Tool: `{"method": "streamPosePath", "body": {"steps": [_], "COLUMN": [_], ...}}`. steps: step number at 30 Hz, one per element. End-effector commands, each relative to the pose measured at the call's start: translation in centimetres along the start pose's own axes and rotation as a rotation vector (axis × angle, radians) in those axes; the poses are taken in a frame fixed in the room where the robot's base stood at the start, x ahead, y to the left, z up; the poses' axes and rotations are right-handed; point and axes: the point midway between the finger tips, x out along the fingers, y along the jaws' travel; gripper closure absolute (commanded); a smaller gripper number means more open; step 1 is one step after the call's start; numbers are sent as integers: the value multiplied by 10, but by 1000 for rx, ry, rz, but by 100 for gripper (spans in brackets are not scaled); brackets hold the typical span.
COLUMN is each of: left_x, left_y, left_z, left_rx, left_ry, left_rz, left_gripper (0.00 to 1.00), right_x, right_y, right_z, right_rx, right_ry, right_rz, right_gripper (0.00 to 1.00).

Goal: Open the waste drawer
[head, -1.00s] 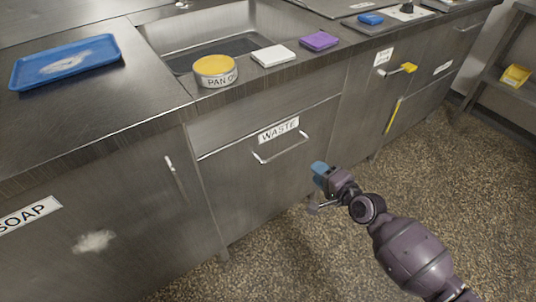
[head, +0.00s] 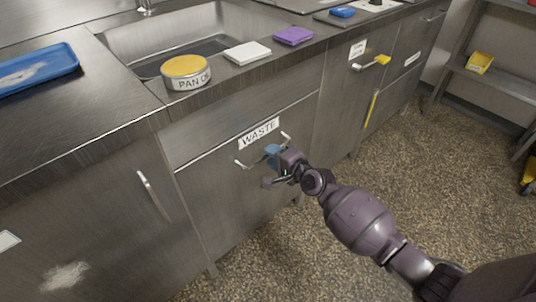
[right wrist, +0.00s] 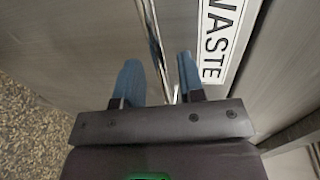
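The waste drawer (head: 225,192) is a steel front below the sink, marked with a WASTE label (head: 259,133). It looks shut, flush with the cabinet. Its bar handle (head: 243,164) sits under the label. My right gripper (head: 272,156) is at the handle and hides its middle. In the right wrist view the handle bar (right wrist: 154,42) runs between the two blue fingertips of my right gripper (right wrist: 160,80), with gaps showing beside it, so the gripper is open around the bar. The label also shows there (right wrist: 218,42), right of the fingers. My left gripper is out of view.
A cabinet door with a vertical handle (head: 152,193) is at left. Speckled floor (head: 420,175) is free at right.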

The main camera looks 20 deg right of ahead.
Motion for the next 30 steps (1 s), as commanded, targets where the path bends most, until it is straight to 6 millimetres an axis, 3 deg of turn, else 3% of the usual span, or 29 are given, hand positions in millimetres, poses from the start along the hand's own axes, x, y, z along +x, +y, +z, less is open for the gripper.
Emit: {"method": "streamPosePath", "body": {"steps": [6, 17, 24, 30], "left_x": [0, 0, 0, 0], "left_y": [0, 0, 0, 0], "left_z": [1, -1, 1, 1], "left_rx": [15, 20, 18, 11], "left_ry": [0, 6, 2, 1], "left_rz": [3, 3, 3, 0], "left_gripper": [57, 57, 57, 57], "right_x": [16, 20, 20, 19], "right_y": [2, 0, 0, 0], "right_z": [0, 0, 0, 0], "right_rx": [1, 0, 0, 0], "right_ry": [0, 0, 0, 0], "right_rz": [2, 0, 0, 0], "right_gripper": [64, 64, 99, 100]}}
